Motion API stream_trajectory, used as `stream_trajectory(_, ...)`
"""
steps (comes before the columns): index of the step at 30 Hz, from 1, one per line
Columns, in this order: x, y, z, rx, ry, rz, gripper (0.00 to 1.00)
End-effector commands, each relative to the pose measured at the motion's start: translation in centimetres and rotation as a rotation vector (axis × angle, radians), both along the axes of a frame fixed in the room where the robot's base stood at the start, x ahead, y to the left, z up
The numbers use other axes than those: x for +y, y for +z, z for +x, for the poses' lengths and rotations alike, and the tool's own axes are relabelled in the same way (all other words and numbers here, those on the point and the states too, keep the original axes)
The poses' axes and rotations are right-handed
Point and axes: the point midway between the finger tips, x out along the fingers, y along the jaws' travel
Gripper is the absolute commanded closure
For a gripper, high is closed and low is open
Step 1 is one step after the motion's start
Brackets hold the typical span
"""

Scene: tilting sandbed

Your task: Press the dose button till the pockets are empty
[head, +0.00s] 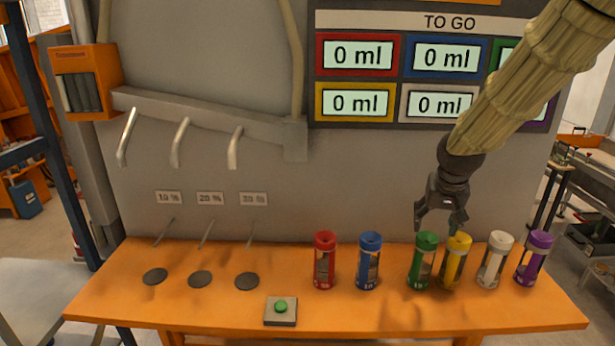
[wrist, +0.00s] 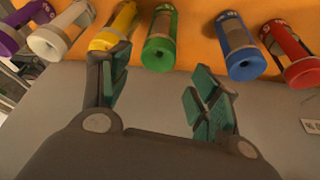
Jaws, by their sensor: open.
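The dose button (head: 280,307) is a green knob on a grey square plate at the table's front edge, left of the bottles. My gripper (head: 441,222) is open and empty, above and just behind the green bottle (head: 422,262) and yellow bottle (head: 456,262), well to the right of the button. In the wrist view my gripper's two fingers (wrist: 157,88) are spread apart, with nothing between them. The display under "TO GO" reads 0 ml on the red panel (head: 357,55), the blue (head: 446,56), the yellow (head: 355,102) and the white (head: 440,104). My arm hides most of the green and purple panels.
Red (head: 325,262), blue (head: 369,262), white (head: 495,260) and purple (head: 534,259) bottles stand along the orange table (head: 190,310). Three dark discs, including the left one (head: 155,276), lie at the table's left under three spouts (head: 181,142). The table around the button is clear.

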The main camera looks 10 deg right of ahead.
Motion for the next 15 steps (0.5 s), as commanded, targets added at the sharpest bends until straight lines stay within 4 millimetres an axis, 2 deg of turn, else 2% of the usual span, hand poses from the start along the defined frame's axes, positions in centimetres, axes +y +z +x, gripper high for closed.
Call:
stream_trajectory(2, 0.00, 0.00, 0.00, 0.000, 0.000, 0.000, 0.38)
stream_trajectory(3, 0.00, 0.00, 0.00, 0.000, 0.000, 0.000, 0.41)
stream_trajectory(12, 0.00, 0.00, 0.00, 0.000, 0.000, 0.000, 0.96)
stream_trajectory(13, 0.00, 0.00, 0.00, 0.000, 0.000, 0.000, 1.00)
stream_trajectory(15, 0.00, 0.00, 0.00, 0.000, 0.000, 0.000, 1.00)
